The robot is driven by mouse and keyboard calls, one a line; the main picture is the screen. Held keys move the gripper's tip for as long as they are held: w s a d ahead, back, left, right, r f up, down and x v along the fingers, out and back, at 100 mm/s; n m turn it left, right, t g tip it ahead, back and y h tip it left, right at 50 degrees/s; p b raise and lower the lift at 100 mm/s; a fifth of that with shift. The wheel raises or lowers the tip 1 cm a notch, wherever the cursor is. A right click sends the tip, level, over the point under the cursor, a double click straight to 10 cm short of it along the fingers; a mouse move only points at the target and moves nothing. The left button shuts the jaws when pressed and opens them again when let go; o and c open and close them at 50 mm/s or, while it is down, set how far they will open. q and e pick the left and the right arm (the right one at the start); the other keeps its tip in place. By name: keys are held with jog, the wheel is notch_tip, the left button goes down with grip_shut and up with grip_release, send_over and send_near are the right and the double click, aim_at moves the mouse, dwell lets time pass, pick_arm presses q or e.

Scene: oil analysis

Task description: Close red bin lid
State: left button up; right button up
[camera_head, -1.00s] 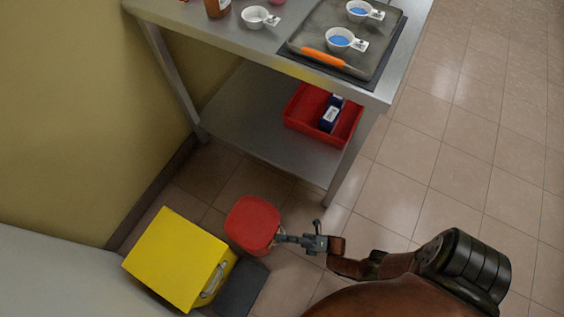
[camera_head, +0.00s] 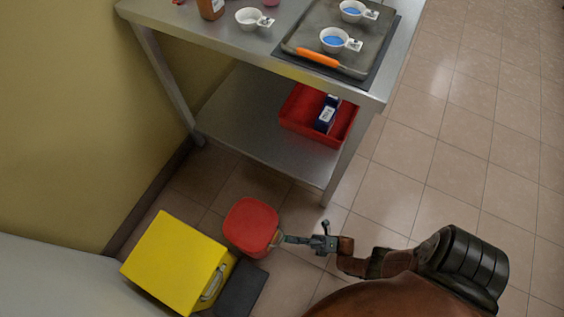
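The red bin (camera_head: 250,228) stands on the tiled floor, in front of the steel table and to the right of a yellow box. Its red lid appears to lie flat across the top, seen from above; whether it is fully down I cannot tell. My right gripper (camera_head: 284,240) reaches in from the right, its tip at the bin's right edge, at or very near the lid's rim. The fingers are too small and overlapped to show whether they are open or shut. My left gripper is not in view.
The yellow box (camera_head: 176,262) stands left of the bin, with a dark grey piece (camera_head: 241,288) beside it. A steel table (camera_head: 255,125) stands behind, with a red tray (camera_head: 300,121) on its lower shelf. The tiled floor to the right is clear.

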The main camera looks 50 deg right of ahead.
jog(key=s+d, duration=0.5)
jog(key=s, duration=0.1)
jog(key=shift+s+d, duration=0.3)
dwell(0.4)
